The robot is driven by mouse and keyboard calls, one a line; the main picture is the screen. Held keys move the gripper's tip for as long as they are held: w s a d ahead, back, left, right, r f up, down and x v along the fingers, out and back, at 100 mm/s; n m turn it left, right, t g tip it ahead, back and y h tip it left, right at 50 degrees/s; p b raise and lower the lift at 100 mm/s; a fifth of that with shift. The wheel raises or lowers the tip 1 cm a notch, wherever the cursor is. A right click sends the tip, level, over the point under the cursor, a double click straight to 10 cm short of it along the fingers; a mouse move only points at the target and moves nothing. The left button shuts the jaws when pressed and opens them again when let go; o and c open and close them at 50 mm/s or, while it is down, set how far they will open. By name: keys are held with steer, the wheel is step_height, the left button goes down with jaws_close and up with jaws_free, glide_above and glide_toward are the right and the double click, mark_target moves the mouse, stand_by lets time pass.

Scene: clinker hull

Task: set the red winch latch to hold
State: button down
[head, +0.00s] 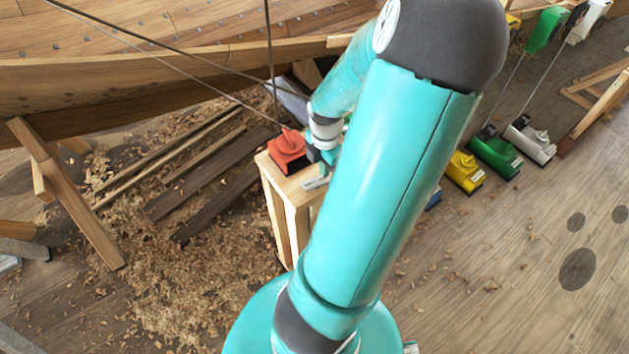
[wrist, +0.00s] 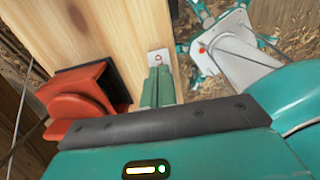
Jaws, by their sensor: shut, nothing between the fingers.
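The red winch (head: 287,150) sits on top of a pale wooden stand (head: 279,215), left of my arm in the head view. In the wrist view the red winch (wrist: 85,112) is at the left, with a dark part along its right side. I cannot make out the latch or its setting. My gripper's teal fingers (wrist: 159,75) are shut and empty, right of the winch and apart from it in the picture. A small pale plate with a red mark (wrist: 158,57) lies on the wood by the fingertips. In the head view my arm mostly hides the gripper.
A line runs from the red winch up to the left. The wooden hull (head: 170,75) spans the upper left. Dark planks (head: 210,175) and shavings lie left of the stand. Yellow (head: 465,172), green (head: 496,155) and white (head: 531,140) winch-like units stand at the right.

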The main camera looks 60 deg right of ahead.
step_height(320, 180, up, 6)
steer(key=shift+f, duration=0.1)
stand_by(0.6)
stand_by(0.4)
